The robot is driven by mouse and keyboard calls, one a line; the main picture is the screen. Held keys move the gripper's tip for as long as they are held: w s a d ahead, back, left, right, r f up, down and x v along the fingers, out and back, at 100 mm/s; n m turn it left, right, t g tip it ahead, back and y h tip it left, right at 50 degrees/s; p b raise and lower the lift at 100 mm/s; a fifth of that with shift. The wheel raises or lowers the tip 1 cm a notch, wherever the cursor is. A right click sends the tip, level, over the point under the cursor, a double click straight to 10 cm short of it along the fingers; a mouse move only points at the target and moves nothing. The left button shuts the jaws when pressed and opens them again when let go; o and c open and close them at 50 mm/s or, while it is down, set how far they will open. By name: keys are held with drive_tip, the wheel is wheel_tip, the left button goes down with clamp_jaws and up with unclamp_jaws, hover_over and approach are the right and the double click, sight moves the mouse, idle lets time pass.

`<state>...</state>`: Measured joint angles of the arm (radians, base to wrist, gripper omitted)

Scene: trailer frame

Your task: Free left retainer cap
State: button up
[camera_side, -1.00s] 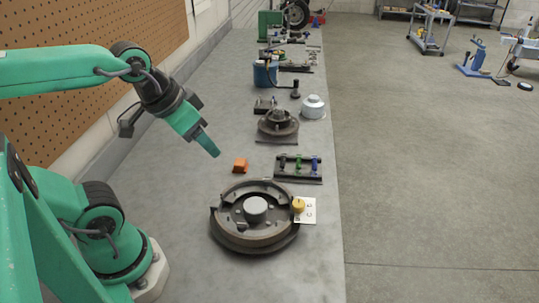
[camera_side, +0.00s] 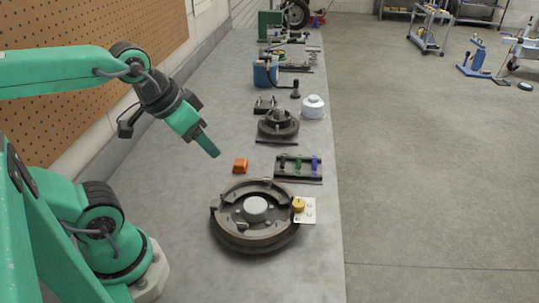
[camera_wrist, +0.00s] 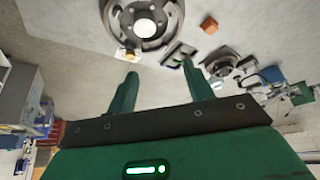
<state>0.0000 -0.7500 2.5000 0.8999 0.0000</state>
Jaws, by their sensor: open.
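A round brake drum assembly (camera_side: 228,235) lies on the grey bench, with a pale round hub (camera_side: 256,208) at its centre. It also shows at the top of the wrist view (camera_wrist: 168,32). I cannot make out the left retainer cap clearly on it. A yellow knob-like piece (camera_side: 298,205) sits at its right edge by a white plate (camera_side: 309,214). My gripper (camera_side: 214,153) is above the bench, up and left of the drum and apart from it. In the wrist view my gripper (camera_wrist: 160,80) shows two green fingers spread apart with nothing between them.
An orange block (camera_side: 240,166) lies behind the drum. A dark rack (camera_side: 299,178) with green and blue pieces stands behind to the right. Beyond are a second hub assembly (camera_side: 278,129), a white canister (camera_side: 313,107) and a blue container (camera_side: 265,75). A pegboard wall borders the left.

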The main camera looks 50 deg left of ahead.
drive_tip(key=shift+c, duration=1)
